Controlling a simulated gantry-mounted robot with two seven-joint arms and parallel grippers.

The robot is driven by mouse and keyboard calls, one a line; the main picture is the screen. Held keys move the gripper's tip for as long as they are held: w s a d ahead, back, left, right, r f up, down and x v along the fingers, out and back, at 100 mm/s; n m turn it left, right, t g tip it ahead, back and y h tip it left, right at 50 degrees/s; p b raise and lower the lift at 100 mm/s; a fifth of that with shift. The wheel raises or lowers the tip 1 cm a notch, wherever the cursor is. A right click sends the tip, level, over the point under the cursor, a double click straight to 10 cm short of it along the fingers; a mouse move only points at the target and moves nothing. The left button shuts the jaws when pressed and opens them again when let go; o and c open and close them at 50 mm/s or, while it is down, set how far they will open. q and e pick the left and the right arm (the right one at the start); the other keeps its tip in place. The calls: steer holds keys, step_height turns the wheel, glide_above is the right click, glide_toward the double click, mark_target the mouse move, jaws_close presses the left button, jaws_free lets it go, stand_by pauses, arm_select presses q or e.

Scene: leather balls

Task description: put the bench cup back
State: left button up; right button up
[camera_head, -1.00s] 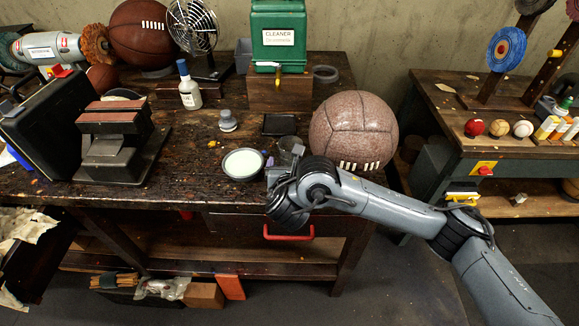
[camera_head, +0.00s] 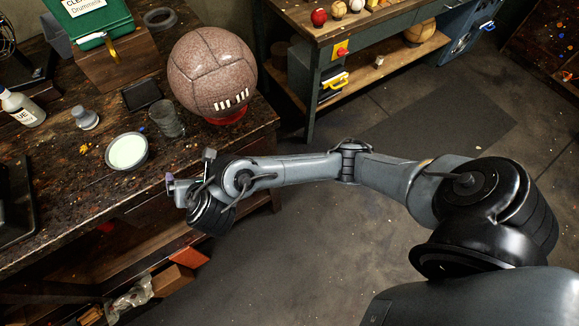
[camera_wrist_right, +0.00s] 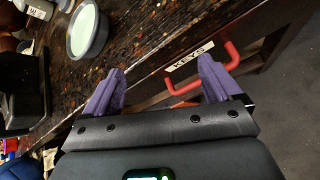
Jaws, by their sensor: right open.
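A clear grey cup (camera_head: 167,118) stands upright on the workbench (camera_head: 75,215), between a bowl with pale green contents (camera_head: 127,151) and a large brown leather ball (camera_head: 212,75). A dark square pad (camera_head: 141,95) lies bare just behind the cup. My right gripper (camera_head: 171,184) is apart from the cup, by the bench's front edge. In the right wrist view its purple fingers (camera_wrist_right: 162,70) are spread with nothing between them. The cup does not show in that view; the bowl (camera_wrist_right: 87,30) does. My left gripper is not in view.
A drawer labelled KEYS with a red handle (camera_wrist_right: 200,78) is on the bench front near my fingers. A small grey-capped jar (camera_head: 85,118) and a white bottle (camera_head: 22,107) stand left of the cup. Open floor (camera_head: 320,240) lies right of the bench.

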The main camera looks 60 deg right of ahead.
steer(key=s+d+f+m+g+y, duration=0.1)
steer(key=s+f+m+g, duration=0.1)
steer(key=s+f+m, duration=0.3)
steer(key=s+d+f+m+g+y, duration=0.1)
steer(key=s+f+m+g+y, duration=0.1)
steer(key=s+m, duration=1)
step_height(320, 180, down, 3)
steer(key=shift+d+r+g+y, duration=0.15)
steer(key=shift+d+g+y, duration=0.15)
steer(key=shift+g, duration=0.3)
steer(key=s+d+m, duration=0.2)
steer(key=s+d+f+m, duration=0.1)
steer(key=s+m, duration=0.1)
steer(key=s+d+f+m+g, duration=0.1)
steer(key=s+d+m, duration=0.1)
steer(key=s+m, duration=0.1)
steer(key=shift+d, duration=0.35)
steer(key=shift+c, duration=1.4)
steer(key=shift+a, duration=0.1)
